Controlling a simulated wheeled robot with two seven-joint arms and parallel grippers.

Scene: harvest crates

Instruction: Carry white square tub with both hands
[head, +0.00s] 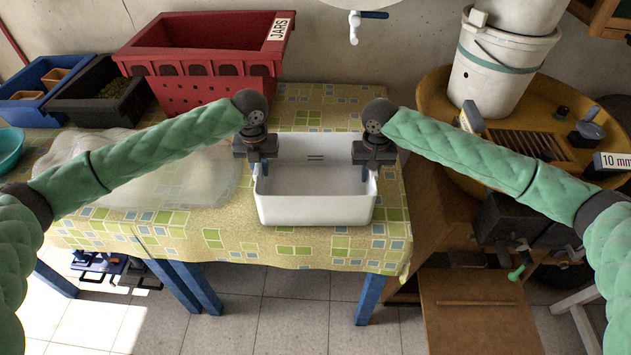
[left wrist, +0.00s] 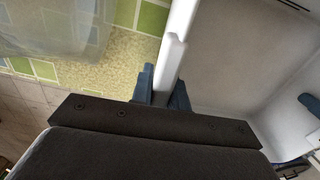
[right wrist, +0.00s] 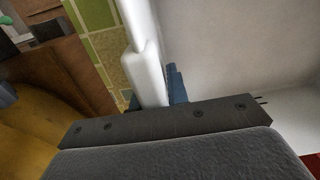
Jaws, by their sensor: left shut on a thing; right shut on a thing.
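The white square tub (head: 316,211) is empty and upright at the table's front right part. In the head view I cannot tell whether it rests on the cloth or is slightly above it. My left gripper (head: 262,168) is shut on the tub's left wall; the wall (left wrist: 176,50) runs between its blue fingers in the left wrist view. My right gripper (head: 367,172) is shut on the tub's right wall; that wall (right wrist: 146,60) passes between the fingers in the right wrist view, where one finger is mostly hidden.
The table (head: 290,255) has a patterned cloth. Clear plastic sheeting (head: 190,185) lies left of the tub. A red crate labelled JARS (head: 205,95) stands behind, with black (head: 95,115) and blue (head: 25,115) bins further left.

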